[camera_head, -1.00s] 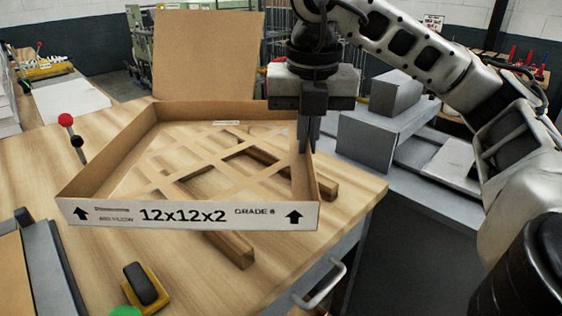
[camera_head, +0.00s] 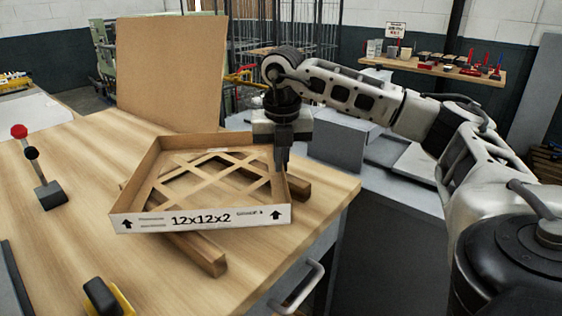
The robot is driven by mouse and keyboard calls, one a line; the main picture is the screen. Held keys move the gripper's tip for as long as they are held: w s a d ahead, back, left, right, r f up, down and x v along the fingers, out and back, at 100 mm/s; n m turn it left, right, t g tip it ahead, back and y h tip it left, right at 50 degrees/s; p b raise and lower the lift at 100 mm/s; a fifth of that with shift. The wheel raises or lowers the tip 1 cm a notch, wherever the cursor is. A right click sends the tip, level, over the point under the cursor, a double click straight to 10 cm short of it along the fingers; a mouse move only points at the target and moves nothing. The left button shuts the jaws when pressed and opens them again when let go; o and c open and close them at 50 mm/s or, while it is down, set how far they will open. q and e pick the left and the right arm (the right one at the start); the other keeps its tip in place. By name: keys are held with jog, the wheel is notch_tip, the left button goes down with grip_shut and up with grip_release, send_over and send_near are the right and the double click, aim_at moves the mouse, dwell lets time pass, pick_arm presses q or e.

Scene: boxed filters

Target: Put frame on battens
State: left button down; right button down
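The frame (camera_head: 146,219) is a shallow cardboard tray-like filter frame with a diagonal lattice across it, marked 12x12x2. It lies roughly level over two wooden battens on the bench. The left batten (camera_head: 205,255) sticks out in front of it and the right batten (camera_head: 300,189) sticks out at its right. Whether its underside touches both battens is hard to tell. My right gripper (camera_head: 282,160) points down at the frame's right wall, with its fingers closed on that wall. My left gripper is not in view.
A plain brown board (camera_head: 172,70) stands upright behind the frame. A red-knobbed lever (camera_head: 40,170) stands on the wooden bench (camera_head: 75,235) at left. A yellow and black item (camera_head: 105,298) lies at the front. Grey blocks stand beyond the bench's right edge.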

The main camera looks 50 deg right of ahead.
jog(key=shift+f, duration=0.35)
jog(key=shift+f, duration=0.15)
jog(key=c, duration=1.7)
grip_release()
jog(key=r, duration=0.4)
jog(key=r+p, duration=0.1)
jog(key=r, duration=0.3)
jog(key=s+a+r+p, duration=0.1)
jog(key=r, duration=0.3)
jog(key=shift+r, duration=0.1)
jog(key=shift+s, duration=0.1)
